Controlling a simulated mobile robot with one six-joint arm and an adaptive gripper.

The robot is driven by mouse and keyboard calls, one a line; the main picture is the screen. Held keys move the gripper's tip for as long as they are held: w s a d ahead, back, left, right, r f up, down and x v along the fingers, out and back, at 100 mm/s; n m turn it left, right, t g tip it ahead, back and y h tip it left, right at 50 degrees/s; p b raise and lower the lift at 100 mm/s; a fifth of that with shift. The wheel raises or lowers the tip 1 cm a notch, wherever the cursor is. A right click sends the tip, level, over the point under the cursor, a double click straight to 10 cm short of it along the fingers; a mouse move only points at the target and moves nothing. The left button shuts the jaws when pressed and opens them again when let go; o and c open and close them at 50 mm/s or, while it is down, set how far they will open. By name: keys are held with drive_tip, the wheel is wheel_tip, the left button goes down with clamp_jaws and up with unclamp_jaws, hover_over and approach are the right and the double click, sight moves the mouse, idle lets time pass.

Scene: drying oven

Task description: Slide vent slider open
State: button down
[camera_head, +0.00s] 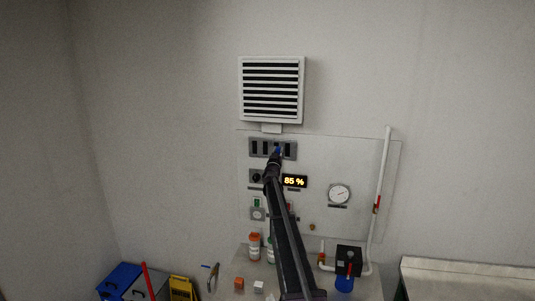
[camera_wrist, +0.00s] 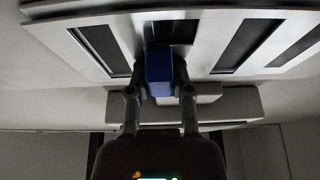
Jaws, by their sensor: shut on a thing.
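The vent slider's blue knob (camera_wrist: 158,66) stands out from a grey slotted plate (camera_wrist: 205,25) in the wrist view. My gripper (camera_wrist: 159,88) has one finger on each side of the knob and is shut on it. In the head view the slotted plate (camera_head: 259,148) is on the wall panel, below the large louvred vent. My gripper (camera_head: 275,157) reaches up to its right half, and only a little blue shows there. Several dark slots show in the plate. My arm and gripper hide part of it.
A white pipe (camera_head: 383,165) runs up the right. Bottles and small blocks stand on the bench.

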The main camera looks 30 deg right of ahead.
drive_tip(key=shift+s+d, duration=0.1)
drive_tip(key=shift+d, duration=0.05)
drive_tip(key=c, duration=0.5)
unclamp_jaws()
drive_tip(key=shift+s+d, duration=0.15)
drive_tip(key=shift+a, duration=0.25)
